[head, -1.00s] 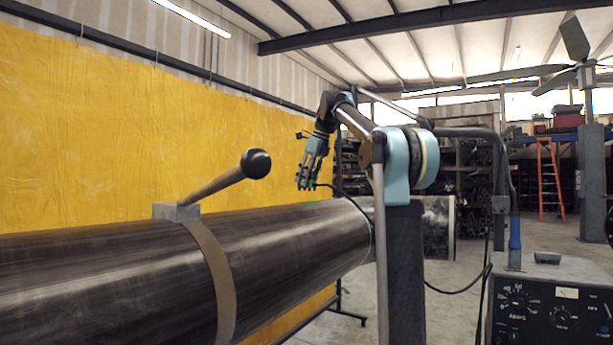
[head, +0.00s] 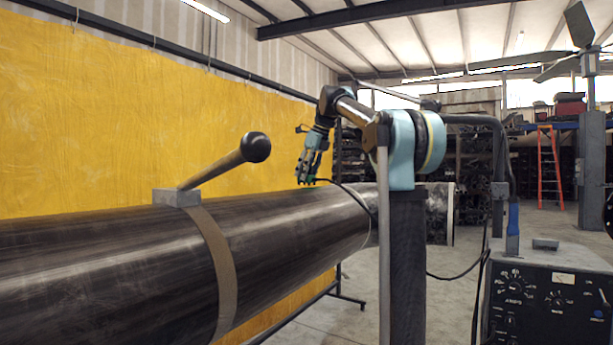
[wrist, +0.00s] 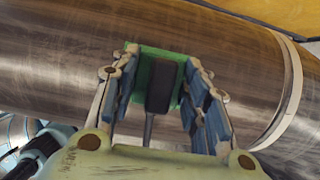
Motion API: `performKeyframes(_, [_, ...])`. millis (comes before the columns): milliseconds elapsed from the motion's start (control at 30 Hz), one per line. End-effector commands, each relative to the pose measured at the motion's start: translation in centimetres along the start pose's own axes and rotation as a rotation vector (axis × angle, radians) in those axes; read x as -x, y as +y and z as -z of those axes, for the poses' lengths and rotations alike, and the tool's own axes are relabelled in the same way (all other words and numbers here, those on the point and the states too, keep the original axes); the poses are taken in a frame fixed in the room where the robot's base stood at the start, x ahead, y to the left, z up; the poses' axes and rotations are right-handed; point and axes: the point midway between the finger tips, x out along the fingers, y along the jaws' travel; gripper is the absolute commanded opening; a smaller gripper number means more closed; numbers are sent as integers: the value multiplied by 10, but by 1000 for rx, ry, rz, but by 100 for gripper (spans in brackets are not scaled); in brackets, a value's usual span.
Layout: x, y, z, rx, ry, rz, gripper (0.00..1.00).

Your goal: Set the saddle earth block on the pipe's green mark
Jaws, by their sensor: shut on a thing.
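My gripper (head: 308,180) is low over the top of the dark steel pipe (head: 290,215). In the wrist view its two blue-padded fingers (wrist: 160,95) flank the dark saddle earth block (wrist: 163,84), and the gripper is shut on it. The block's cable runs back toward my wrist. The green mark (wrist: 143,70) shows on the pipe around and beneath the block, more of it on the left than on the right. A sliver of green (head: 307,186) shows at the fingertips in the head view. Whether the block touches the pipe cannot be told.
A grey block with a ball-ended lever (head: 225,165) sits on the pipe, with a brown strap (head: 215,255) around it. A pale ring (wrist: 288,85) circles the pipe right of the mark. A welding machine (head: 550,300) stands at the right. A yellow curtain (head: 130,120) hangs behind.

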Motion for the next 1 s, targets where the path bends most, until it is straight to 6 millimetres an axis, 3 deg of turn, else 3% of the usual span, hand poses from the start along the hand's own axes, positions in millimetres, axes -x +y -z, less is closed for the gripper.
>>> performKeyframes(1000, [-6, 1, 2, 0, 0, 0, 18])
